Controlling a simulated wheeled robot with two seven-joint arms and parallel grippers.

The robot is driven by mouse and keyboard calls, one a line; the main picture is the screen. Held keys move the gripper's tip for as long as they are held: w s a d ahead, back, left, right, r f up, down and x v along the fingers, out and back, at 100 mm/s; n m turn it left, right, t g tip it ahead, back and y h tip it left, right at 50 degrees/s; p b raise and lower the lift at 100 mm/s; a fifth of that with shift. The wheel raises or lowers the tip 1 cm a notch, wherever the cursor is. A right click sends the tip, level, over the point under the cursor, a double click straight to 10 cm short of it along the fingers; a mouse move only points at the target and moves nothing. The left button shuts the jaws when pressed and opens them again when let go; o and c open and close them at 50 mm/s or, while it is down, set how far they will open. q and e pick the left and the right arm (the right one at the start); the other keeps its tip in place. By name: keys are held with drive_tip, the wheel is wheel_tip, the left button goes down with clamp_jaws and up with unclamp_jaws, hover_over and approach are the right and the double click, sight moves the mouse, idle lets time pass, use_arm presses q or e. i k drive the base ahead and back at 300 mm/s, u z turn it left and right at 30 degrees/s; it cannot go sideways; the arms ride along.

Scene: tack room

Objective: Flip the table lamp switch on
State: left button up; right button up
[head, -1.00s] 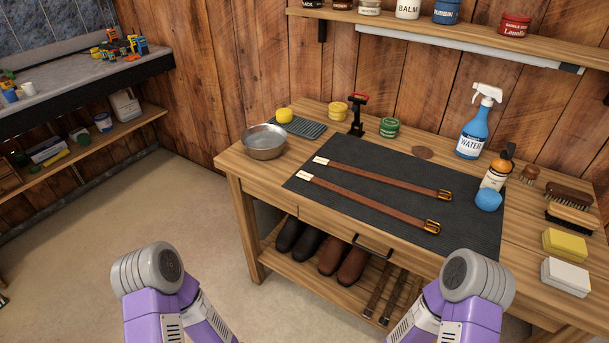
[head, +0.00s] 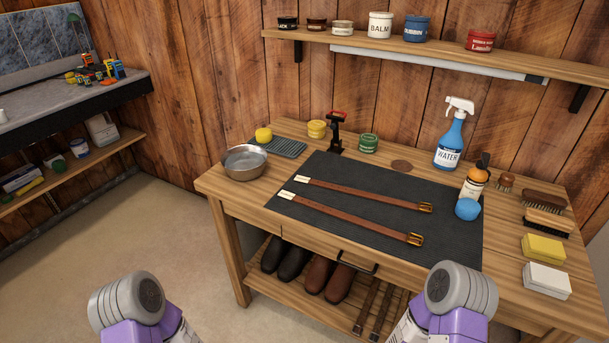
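I see no free-standing table lamp in the head view. A long, thin white bar (head: 430,64) that looks like a strip light is fixed under the wall shelf, above the workbench (head: 225,190). It has a dark end piece (head: 531,78) at its right; whether that is a switch is too small to tell. The bar does not look lit. Parts of my two purple and grey arms show at the bottom edge, in front of the bench. Both grippers are out of view.
The bench holds a dark mat (head: 330,219) with two leather straps, a metal bowl (head: 245,163), a blue spray bottle (head: 449,145), brushes and sponges. Tins stand on the wall shelf (head: 350,43). Another counter (head: 50,102) is at the left. Floor (head: 150,240) is clear between.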

sight(534, 79)
drive_tip(key=u, duration=0.5)
drive_tip(key=k, duration=1.05)
drive_tip(key=z, duration=1.25)
drive_tip(key=i, duration=0.75)
drive_tip(key=z, duration=0.25)
drive_tip(key=k, duration=0.5)
drive_tip(key=z, duration=0.55)
drive_tip(key=i, duration=0.75)
